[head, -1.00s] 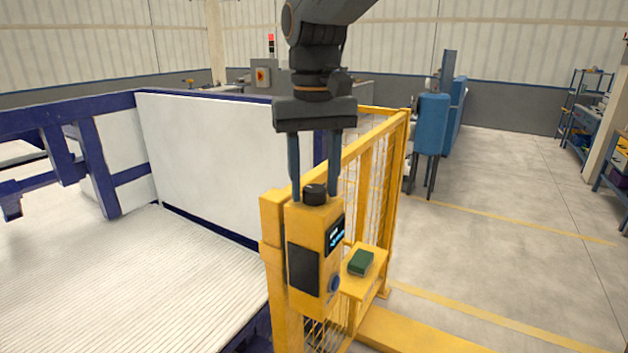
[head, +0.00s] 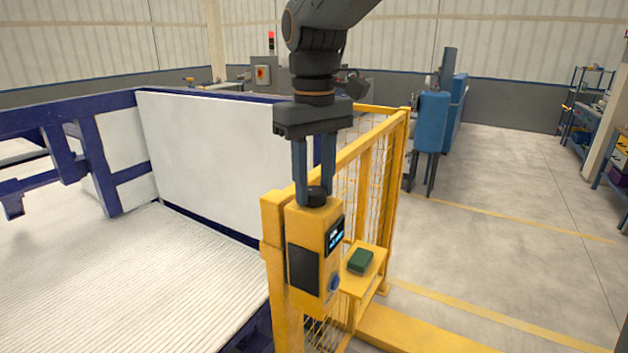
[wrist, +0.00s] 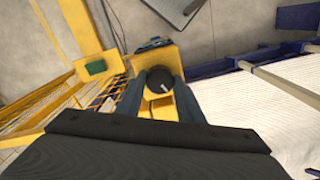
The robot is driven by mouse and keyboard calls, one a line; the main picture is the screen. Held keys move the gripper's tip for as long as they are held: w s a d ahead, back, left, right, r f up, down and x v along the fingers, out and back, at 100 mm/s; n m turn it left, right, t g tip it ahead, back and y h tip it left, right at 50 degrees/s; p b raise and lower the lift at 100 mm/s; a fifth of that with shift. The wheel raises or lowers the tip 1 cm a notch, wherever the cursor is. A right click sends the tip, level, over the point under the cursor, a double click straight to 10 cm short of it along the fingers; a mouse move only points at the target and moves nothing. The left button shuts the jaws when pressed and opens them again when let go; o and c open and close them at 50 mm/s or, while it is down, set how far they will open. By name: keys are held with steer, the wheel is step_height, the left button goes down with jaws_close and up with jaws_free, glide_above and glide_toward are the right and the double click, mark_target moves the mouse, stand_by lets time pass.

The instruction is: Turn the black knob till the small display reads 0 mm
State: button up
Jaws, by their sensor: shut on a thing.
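The black knob (head: 316,196) sits on top of a yellow control box (head: 304,232). In the wrist view the knob (wrist: 159,81) shows from above with a pale pointer mark on its face. My gripper (head: 315,190) points straight down and is shut on the knob, one finger on each side of it. The fingers also flank it in the wrist view (wrist: 160,95). The small display (head: 334,236) on the box's right face is lit with bluish text, too small to read. A blue round button (head: 334,283) is below it.
A yellow mesh fence (head: 375,180) runs behind the box. A green block (head: 361,260) lies on a small yellow shelf (head: 352,283) at the right. A white ribbed bed with a blue frame (head: 95,165) fills the left. Open floor (head: 500,240) is at the right.

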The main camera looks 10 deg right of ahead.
mark_target(314, 190)
steer(key=shift+n, duration=0.7)
steer(key=o, duration=1.1)
steer(key=shift+c, duration=0.2)
steer(key=shift+r, duration=0.1)
step_height(314, 190, up, 7)
steer(key=shift+f+b, duration=0.2)
steer(key=shift+b, duration=0.85)
steer(key=shift+r, duration=0.55)
